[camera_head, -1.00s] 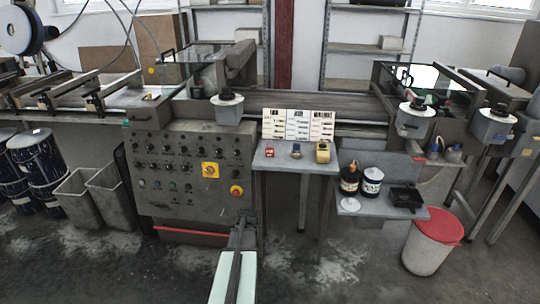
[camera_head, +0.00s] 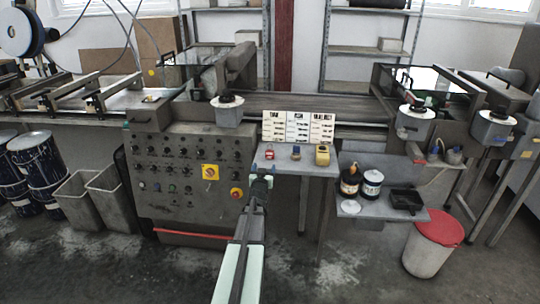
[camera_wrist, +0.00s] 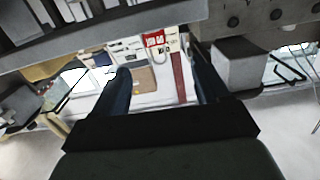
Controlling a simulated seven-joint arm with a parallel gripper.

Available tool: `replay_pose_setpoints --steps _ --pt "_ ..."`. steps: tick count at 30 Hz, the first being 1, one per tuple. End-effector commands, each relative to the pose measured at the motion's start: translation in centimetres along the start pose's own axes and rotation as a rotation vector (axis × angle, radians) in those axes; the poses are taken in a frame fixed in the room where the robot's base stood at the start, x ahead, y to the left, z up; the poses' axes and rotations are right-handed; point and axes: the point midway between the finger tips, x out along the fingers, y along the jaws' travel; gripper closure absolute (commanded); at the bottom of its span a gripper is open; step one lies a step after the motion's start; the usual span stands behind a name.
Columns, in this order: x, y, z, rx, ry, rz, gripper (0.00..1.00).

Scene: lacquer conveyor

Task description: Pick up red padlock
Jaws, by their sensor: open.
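The red padlock (camera_head: 269,154) stands at the left of the small grey shelf (camera_head: 285,166), in front of the white cards. In the wrist view the red padlock (camera_wrist: 154,41) appears upside down, with its pale shackle pointing down the picture. It lies ahead of the space between my two dark fingers. My gripper (camera_head: 265,172) is at the shelf's front left edge, just in front of and below the padlock in the head view. In the wrist view my gripper (camera_wrist: 157,62) is open and empty. I see no contact with the padlock.
The control panel (camera_head: 190,180) is at left. A lower shelf (camera_head: 380,208) holds two bottles and a black tray.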

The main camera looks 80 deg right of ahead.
Motion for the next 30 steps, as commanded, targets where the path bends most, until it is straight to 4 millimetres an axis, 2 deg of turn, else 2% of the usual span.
replay_pose_setpoints --steps 3,8,21,30 --pt "0.1 0.2 -0.8 -0.025 0.038 0.011 0.26" --pt "1.2 0.2 -0.7 -0.039 0.034 0.010 0.26" --pt "8.0 0.3 -0.8 -0.038 0.033 0.010 0.26" --pt "9.5 0.5 -0.9 -0.038 0.032 0.010 0.26"
